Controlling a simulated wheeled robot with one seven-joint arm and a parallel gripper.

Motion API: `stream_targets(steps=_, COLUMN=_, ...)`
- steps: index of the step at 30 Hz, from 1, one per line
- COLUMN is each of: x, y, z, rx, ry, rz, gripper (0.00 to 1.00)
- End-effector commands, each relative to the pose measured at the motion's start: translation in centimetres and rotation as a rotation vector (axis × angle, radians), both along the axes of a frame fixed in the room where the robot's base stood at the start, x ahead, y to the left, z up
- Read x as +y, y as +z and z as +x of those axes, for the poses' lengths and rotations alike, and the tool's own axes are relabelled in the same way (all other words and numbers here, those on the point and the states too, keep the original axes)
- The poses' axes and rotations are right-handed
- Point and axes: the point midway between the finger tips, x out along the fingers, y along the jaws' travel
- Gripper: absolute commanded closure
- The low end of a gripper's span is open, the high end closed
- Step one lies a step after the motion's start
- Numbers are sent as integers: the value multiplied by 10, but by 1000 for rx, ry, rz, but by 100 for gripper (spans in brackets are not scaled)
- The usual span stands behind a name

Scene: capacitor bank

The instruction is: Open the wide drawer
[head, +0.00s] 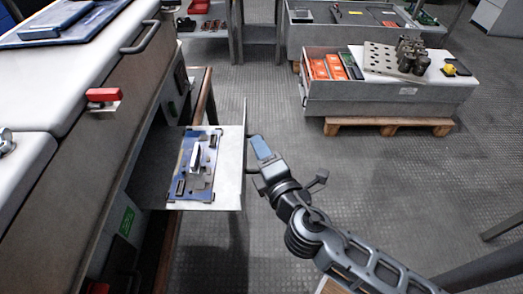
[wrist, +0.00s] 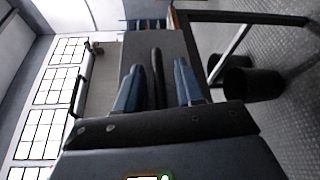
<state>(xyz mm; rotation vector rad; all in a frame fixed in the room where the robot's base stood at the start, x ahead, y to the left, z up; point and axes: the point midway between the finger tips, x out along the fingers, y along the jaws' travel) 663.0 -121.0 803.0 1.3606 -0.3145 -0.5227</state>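The wide drawer (head: 228,180) stands pulled out from the cabinet on the left. A blue circuit board (head: 197,165) lies in it. Its front panel is seen nearly edge-on in the head view, and as a dark grey panel (wrist: 135,48) in the wrist view. My gripper (head: 259,147) is at the outer side of this front, by its handle. In the wrist view my two blue fingers (wrist: 158,88) stand apart with the dark handle bar (wrist: 157,70) between them. A gap shows on each side of the bar. The far ends of the fingers' contact are hard to judge.
Above the drawer, the cabinet carries another handle (head: 140,38) and a red latch (head: 103,95). A grey crate (head: 400,98) on a wooden pallet (head: 385,126) stands at the back right. The floor (head: 400,170) between is clear.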

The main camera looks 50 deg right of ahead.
Motion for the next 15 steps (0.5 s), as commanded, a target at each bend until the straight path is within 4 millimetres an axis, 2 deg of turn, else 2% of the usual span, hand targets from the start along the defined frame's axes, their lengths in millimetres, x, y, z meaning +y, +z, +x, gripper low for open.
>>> stream_targets(steps=7, x=5, y=-1, z=-9, rx=2, ry=0, rz=-1, gripper=63)
stream_targets(steps=15, x=28, y=2, z=-46, rx=2, ry=1, rz=1, gripper=63)
